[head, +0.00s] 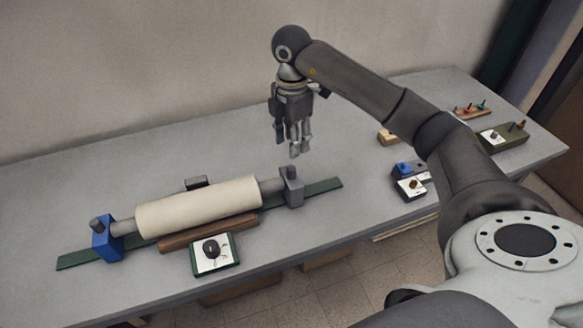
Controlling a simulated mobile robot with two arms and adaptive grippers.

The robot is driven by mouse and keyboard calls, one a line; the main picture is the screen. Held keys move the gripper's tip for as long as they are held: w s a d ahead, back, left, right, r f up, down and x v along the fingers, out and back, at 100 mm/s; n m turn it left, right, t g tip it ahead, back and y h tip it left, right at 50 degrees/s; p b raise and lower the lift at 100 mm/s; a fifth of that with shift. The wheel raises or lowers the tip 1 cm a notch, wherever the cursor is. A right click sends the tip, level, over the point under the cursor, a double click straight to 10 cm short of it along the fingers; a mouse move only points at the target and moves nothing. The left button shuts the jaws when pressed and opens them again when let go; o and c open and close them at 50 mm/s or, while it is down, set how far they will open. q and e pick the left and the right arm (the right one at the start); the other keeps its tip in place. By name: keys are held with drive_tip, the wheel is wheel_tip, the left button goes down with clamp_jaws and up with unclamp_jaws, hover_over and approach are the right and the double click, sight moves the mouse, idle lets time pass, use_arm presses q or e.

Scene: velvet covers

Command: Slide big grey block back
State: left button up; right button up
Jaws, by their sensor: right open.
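The big grey block (292,190) stands on a dark green rail (325,186) at the right end of a cream roller (198,207). It meets the roller's grey end shaft. My right gripper (295,151) hangs above the table, pointing down, just above and behind the grey block. It is open and empty, apart from the block. A blue block (106,240) holds the roller's left end on the same rail. My left gripper is not in view.
A brown wooden bar (208,234) and a white-faced dial box (213,256) sit in front of the roller. A small dark block (196,182) stands behind it. Small dial boxes (411,187) and a pegged tray (472,111) lie at right. The back left tabletop is clear.

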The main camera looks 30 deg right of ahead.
sight(291, 167)
wheel_tip(291, 167, down, 10)
drive_tip(key=shift+a+f+p, duration=0.1)
drive_tip(key=shift+f+p, duration=0.1)
drive_tip(key=shift+p, duration=0.45)
drive_tip(key=shift+c, duration=0.4)
clamp_jaws()
